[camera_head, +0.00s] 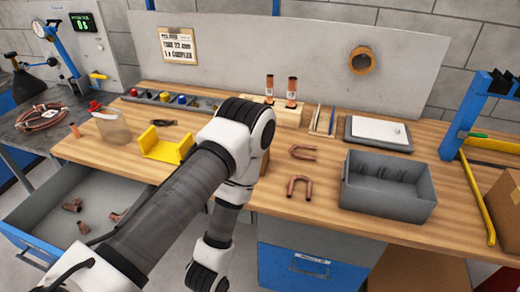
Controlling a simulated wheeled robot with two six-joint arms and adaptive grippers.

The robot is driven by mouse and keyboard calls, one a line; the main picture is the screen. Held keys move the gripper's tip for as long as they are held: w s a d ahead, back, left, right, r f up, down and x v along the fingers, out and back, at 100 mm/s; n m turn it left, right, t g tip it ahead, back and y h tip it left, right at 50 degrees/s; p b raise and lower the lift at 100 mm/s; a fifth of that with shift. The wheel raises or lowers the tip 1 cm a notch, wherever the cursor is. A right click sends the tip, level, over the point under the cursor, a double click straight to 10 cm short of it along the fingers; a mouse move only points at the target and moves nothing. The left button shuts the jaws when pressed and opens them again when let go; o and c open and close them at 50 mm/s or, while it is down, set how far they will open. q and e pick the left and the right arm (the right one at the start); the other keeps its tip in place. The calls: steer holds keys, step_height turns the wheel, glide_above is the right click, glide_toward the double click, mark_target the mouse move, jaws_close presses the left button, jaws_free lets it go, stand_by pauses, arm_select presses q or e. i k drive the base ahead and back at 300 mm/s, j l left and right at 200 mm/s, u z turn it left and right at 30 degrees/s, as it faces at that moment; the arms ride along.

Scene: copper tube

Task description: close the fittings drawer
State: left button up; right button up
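The fittings drawer (62,188) is a grey box with a blue front, pulled out from under the workbench at the left. Several copper fittings (116,215) lie on its floor. My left arm reaches in from the lower left, bends over the bench and comes down in front of it, right of the drawer. It hides the drawer's right part. My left gripper is beyond the bottom edge or hidden, so its fingers do not show. My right gripper is not in view.
The wooden workbench (340,214) holds a yellow block (168,145), two copper bends (299,187) and a grey bin (389,200). A second blue drawer (312,270) below the bench looks closed. A side table (36,137) with coiled copper tube stands at the left.

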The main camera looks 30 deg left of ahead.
mark_target(40, 226)
steer(key=u, duration=2.75)
